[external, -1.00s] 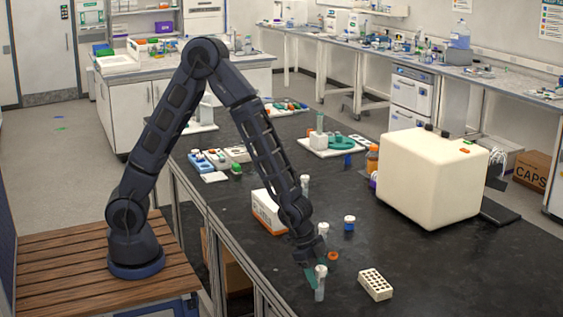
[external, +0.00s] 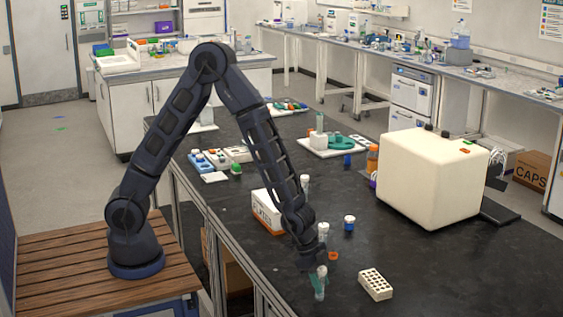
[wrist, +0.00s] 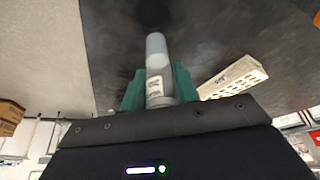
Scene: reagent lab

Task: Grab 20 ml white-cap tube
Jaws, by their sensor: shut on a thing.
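A clear tube with a whitish cap (external: 321,271) stands upright near the front of the black bench in the external view. My gripper (external: 318,280) reaches down to it, with its teal fingers closed around the tube's body. In the wrist view the tube (wrist: 156,62), pale and translucent with a printed label, sits between the two teal fingers of my gripper (wrist: 160,85). My gripper is shut on it. Whether the tube's bottom touches the bench cannot be told.
A white rack with holes (external: 375,285) lies just right of the tube. Another white-capped tube (external: 323,232) and an orange-capped item (external: 333,256) stand close behind my gripper. A blue-and-white capped container (external: 349,223) and a white-orange box (external: 267,212) are farther back. The right front bench is clear.

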